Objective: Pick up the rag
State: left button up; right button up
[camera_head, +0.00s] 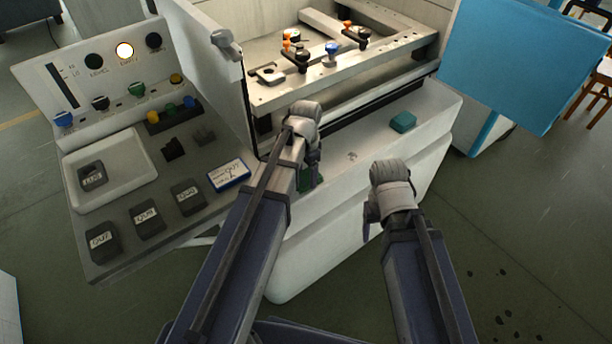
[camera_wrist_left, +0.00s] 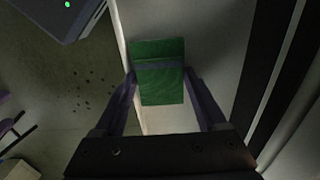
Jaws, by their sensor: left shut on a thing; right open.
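The rag (camera_wrist_left: 158,88) looks like a green folded pad with a darker band across it. In the left wrist view it sits between the two fingers of my left gripper (camera_wrist_left: 160,78), which is shut on it at both sides. In the head view only a small green part of the rag (camera_head: 306,183) shows below my left gripper (camera_head: 311,176), over the white front ledge of the machine; the rest is hidden by the gripper. I cannot tell whether the rag touches the ledge. My right gripper (camera_head: 371,222) is open and empty, to the right of the ledge.
A teal block (camera_head: 403,122) lies on the white ledge (camera_head: 372,140). A control panel with knobs, a white tray (camera_head: 133,181) and several dark labelled blocks stands left. A clamping frame (camera_head: 385,50) is behind. A blue panel (camera_head: 528,60) is at right.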

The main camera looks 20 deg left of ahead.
aim_at(306, 176)
pick_arm(q)
notch_tip(306, 176, up, 10)
jog(key=p, duration=0.9)
jog(key=shift+p, duration=0.4)
pick_arm(e)
notch_tip(306, 176, up, 10)
